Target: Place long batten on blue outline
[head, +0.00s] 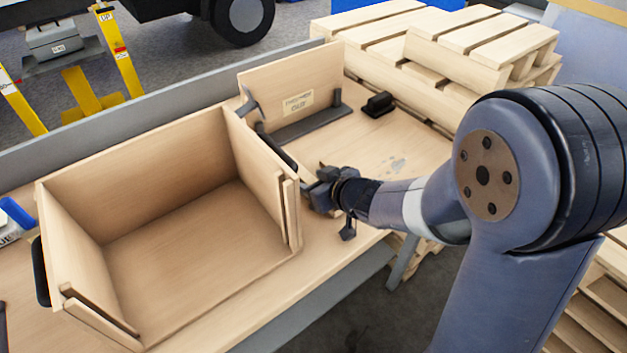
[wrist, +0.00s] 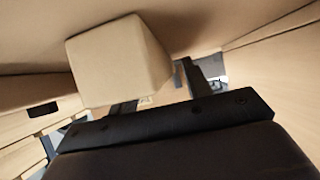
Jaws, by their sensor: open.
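My gripper (head: 322,190) is at the right outer side of a wooden box, close to its front right corner. Its dark fingers (wrist: 160,92) stand apart in the wrist view, so it is open. A pale, square-ended wooden piece (wrist: 118,62) fills much of the wrist view, very near the fingers. I cannot tell whether it is the long batten or part of the box. Narrow upright wooden strips (head: 290,212) are at the box's front right corner. I cannot make out a blue outline or a separate long batten in either view.
The open wooden box (head: 165,165) takes up much of the workbench (head: 245,318). Behind my gripper stands a labelled upright board (head: 297,88) with a dark bar at its foot. A small black object (head: 378,104) lies near pallets (head: 470,45). The bench right of it is mostly clear.

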